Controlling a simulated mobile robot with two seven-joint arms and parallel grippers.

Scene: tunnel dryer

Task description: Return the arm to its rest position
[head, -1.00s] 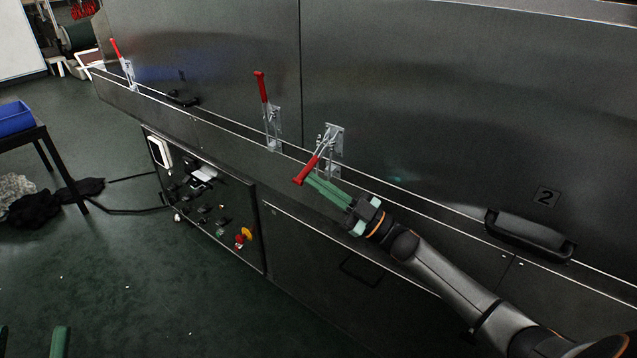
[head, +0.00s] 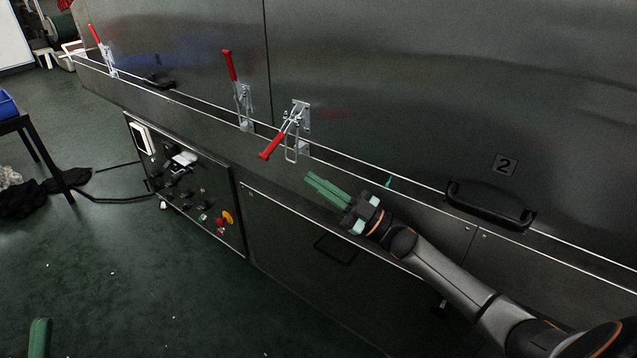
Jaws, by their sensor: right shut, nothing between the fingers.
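My right arm reaches in from the lower right. Its gripper (head: 314,185) has green fingers lying close together, shut and empty, in front of the dryer's lower front panel. The gripper is below and to the right of the nearest red-handled toggle clamp (head: 272,146), apart from it. That clamp's handle slants down and out to the left. A green fingertip of my left gripper (head: 40,338) shows at the bottom left edge; the rest of that gripper is out of the picture.
Two more clamps, (head: 229,66) and (head: 95,34), have handles pointing up. A black door handle (head: 488,207) sits below the number 2 plate. A control panel (head: 188,180) with knobs and a red button is at left. A dark table (head: 30,124) stands far left; the floor between is mostly clear.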

